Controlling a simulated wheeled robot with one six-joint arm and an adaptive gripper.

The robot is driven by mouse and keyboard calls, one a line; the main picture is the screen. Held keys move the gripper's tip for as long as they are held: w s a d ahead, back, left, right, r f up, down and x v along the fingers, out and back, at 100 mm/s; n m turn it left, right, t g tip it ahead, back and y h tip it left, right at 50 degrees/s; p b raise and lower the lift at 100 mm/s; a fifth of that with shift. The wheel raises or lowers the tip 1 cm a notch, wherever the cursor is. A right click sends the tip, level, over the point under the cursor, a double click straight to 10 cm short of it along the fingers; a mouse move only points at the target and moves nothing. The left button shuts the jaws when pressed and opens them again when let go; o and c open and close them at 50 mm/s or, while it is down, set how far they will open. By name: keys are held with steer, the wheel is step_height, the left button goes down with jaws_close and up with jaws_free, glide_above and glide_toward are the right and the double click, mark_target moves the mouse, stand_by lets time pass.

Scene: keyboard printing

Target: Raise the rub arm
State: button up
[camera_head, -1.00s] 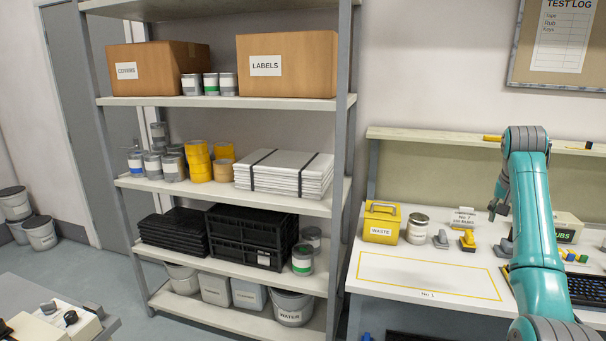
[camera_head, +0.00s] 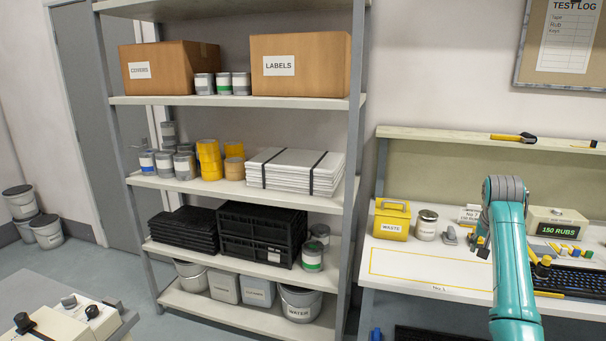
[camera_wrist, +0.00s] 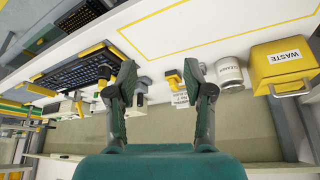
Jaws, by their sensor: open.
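I cannot single out the rub arm for sure. A cream counter box (camera_head: 556,224) reading "150 RUBS" stands at the right of the white bench. A yellow piece with a dark top (camera_head: 543,267) is near it, beside the black keyboard (camera_head: 575,278). The keyboard also shows in the wrist view (camera_wrist: 75,72). My gripper (camera_head: 482,246) is above the bench, partly hidden by my teal arm. In the wrist view its two fingers (camera_wrist: 160,85) are wide apart with nothing held. A small yellow-and-grey block (camera_wrist: 172,78) shows between them, farther off.
A yellow waste box (camera_head: 392,222) and a lidded tin (camera_head: 426,226) stand on the bench left of my gripper. A yellow-outlined area (camera_head: 425,268) in front is clear. A loaded shelf unit (camera_head: 357,200) stands to the left. A narrow ledge (camera_head: 450,136) runs behind.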

steer(key=s+a+f+n+t, duration=0.1)
steer(key=s+a+f, duration=0.15)
steer(key=f, duration=0.65)
steer(key=s+a+f+n+t, duration=0.15)
steer(key=a+f, duration=0.25)
steer(key=f, duration=0.4)
steer(key=s+a+f, duration=0.3)
steer(key=f, duration=0.6)
steer(key=s+a+f+n+t, duration=0.1)
steer(key=s+a+f, duration=0.4)
steer(key=s+f, duration=0.3)
steer(key=s+a+f+n+t, duration=0.1)
steer(key=s+a+f+t, duration=0.1)
steer(key=s+a+f, duration=0.6)
steer(key=s+a+r+n+t+y, duration=0.1)
steer(key=s+a+r, duration=0.2)
steer(key=s, duration=0.9)
steer(key=s+a+r+n+t+y, duration=0.1)
steer(key=s+a+r+t, duration=0.15)
steer(key=s, duration=0.95)
steer(key=s+a+r+n+t+y, duration=0.1)
steer(key=s+a+r+t, duration=0.1)
steer(key=s+r, duration=1.6)
steer(key=shift+s+a+r, duration=0.25)
steer(key=shift+a+r, duration=0.25)
steer(key=shift+a, duration=0.1)
steer(key=shift+n, duration=0.25)
